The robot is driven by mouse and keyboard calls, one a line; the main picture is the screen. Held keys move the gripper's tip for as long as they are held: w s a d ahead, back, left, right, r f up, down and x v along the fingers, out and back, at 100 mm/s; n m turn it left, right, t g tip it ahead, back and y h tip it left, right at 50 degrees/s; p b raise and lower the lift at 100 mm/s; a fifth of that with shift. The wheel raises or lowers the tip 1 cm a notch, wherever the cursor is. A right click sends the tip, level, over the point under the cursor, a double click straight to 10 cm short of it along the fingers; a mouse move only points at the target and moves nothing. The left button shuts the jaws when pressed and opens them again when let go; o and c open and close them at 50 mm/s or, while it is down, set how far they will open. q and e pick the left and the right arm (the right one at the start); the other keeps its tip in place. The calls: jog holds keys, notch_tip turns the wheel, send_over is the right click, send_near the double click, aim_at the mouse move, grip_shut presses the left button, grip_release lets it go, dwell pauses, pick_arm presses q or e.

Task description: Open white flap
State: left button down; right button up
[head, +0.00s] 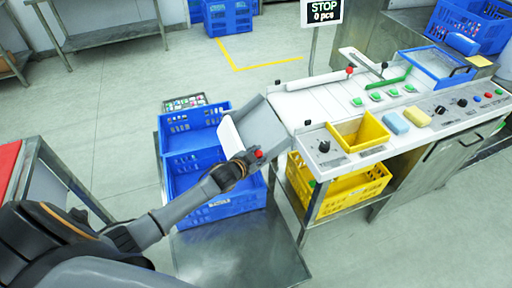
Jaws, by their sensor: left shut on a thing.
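The white flap (230,134) shows as a narrow pale panel at the left edge of a grey sloping chute (268,128), which slants from the machine's left end down over blue crates. A red knob (259,154) is at the chute's lower end. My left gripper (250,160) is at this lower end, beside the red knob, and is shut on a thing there. The fingers are small and partly hidden, so the exact contact is hard to see. My right gripper is out of view.
Two blue crates (215,211) stand under the chute on a low metal platform (245,252). The machine's white top (316,100) carries green buttons, a yellow tray (358,133) and a second red knob (349,70). A yellow crate (335,195) sits below. Open floor lies behind.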

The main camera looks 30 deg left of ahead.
pick_arm(q)
jog(key=shift+d+f+g+p, duration=0.1)
jog(key=shift+f+g+p, duration=0.05)
jog(key=shift+g+p, duration=0.15)
jog(key=c, duration=1)
grip_release()
jog(key=v, duration=1.2)
